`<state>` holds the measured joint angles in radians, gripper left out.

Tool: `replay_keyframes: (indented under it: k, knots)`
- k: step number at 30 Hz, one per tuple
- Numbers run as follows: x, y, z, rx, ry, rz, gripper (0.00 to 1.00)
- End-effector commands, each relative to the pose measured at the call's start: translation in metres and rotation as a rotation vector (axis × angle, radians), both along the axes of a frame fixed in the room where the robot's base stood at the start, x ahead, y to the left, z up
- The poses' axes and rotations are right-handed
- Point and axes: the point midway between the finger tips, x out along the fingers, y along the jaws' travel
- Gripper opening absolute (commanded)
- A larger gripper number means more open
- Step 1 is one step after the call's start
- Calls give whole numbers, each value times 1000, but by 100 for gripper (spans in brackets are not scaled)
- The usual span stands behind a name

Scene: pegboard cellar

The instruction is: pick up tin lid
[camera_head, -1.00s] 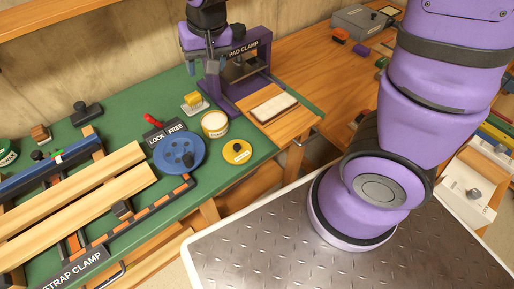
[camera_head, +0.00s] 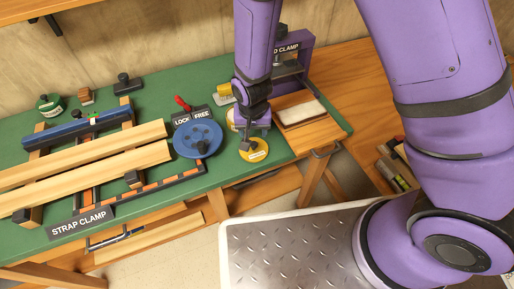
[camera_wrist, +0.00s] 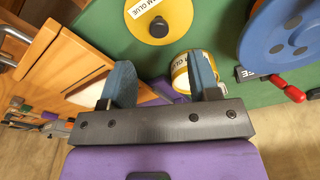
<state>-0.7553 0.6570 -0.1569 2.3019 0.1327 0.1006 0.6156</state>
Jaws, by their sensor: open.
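The tin lid is a yellow disc with a pale label and a black knob (camera_head: 255,156) on the green bench top, by its front edge. In the wrist view the tin lid (camera_wrist: 176,24) lies at the top, ahead of my fingertips. My gripper (camera_wrist: 158,62) is open, with nothing held between its blue fingers. In the head view my gripper (camera_head: 252,130) hangs just above and behind the lid and partly covers it. The glue tin (camera_wrist: 180,78) stands close by, partly hidden by the right finger in the wrist view.
A blue wheel (camera_head: 197,138) lies left of the lid, with a red-handled lock/free lever (camera_head: 183,103) behind it. The pad clamp (camera_head: 305,50) and its wooden board (camera_head: 300,111) are to the right. Long wooden strips (camera_head: 85,160) fill the left of the bench.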

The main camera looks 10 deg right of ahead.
Motion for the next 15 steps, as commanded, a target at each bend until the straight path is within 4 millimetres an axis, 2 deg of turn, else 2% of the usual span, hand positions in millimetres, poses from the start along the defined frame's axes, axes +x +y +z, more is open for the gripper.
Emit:
replay_keyframes:
  k: [1,6,15]
  knots:
    - [1,-1,-9,-2,2,-2,56]
    - [3,-1,-27,-1,1,0,56]
    - [5,-2,-45,-1,1,-2,56]
